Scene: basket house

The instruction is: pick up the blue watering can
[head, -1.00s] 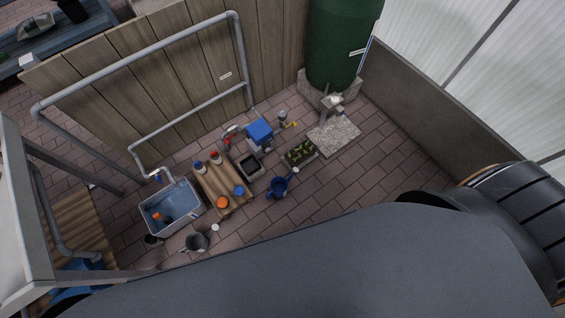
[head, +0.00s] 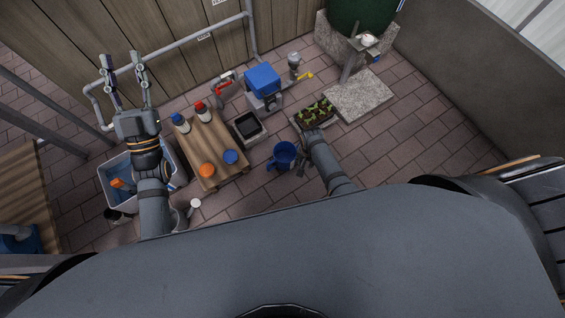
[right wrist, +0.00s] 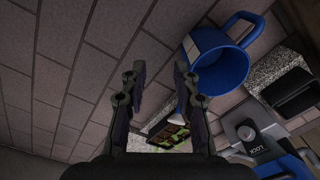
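The blue watering can (head: 284,155) stands on the brick paving in the middle of the head view, with its handle toward the lower left. In the right wrist view the can (right wrist: 222,62) is at upper right, its opening and loop handle showing. My right gripper (head: 301,170) is just right of the can, small and dark in the head view. In the right wrist view its two fingers (right wrist: 160,72) are apart with only paving between the tips; the can is beyond the right finger. My left gripper (head: 123,58) is open and empty at upper left, above the basin.
A wooden pallet table (head: 200,143) with several bottles and lids stands left of the can. A black tub (head: 248,127), a blue-topped box (head: 263,80) and a seedling tray (head: 318,113) are behind it. A water basin (head: 110,172) is at left. Paving to the right is clear.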

